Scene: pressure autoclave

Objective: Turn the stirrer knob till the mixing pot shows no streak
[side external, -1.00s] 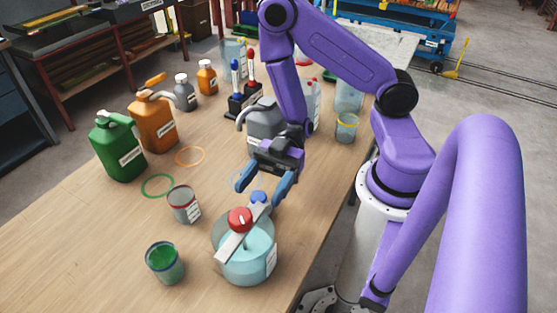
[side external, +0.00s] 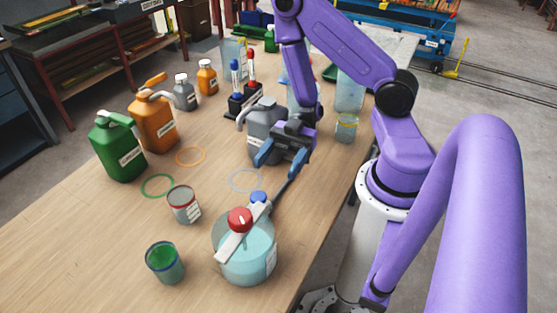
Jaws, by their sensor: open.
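The mixing pot (side external: 246,262) is a clear round vessel of pale teal liquid at the front of the table. A grey bar (side external: 228,244) crosses its top, carrying a red knob (side external: 240,220) with a white mark and a smaller blue knob (side external: 258,197) at its far end. Which one is the stirrer knob is not labelled legibly. No streak can be made out in the liquid at this size. My gripper (side external: 279,163) is open and empty, above and behind the pot, apart from both knobs. A dark slanted shape below its right finger is unclear.
A green glass (side external: 164,262) and a grey tin (side external: 184,204) stand left of the pot. Green (side external: 117,150) and orange (side external: 155,122) jugs stand further back. A grey jug (side external: 262,130) is close behind my gripper. The table's front left is clear.

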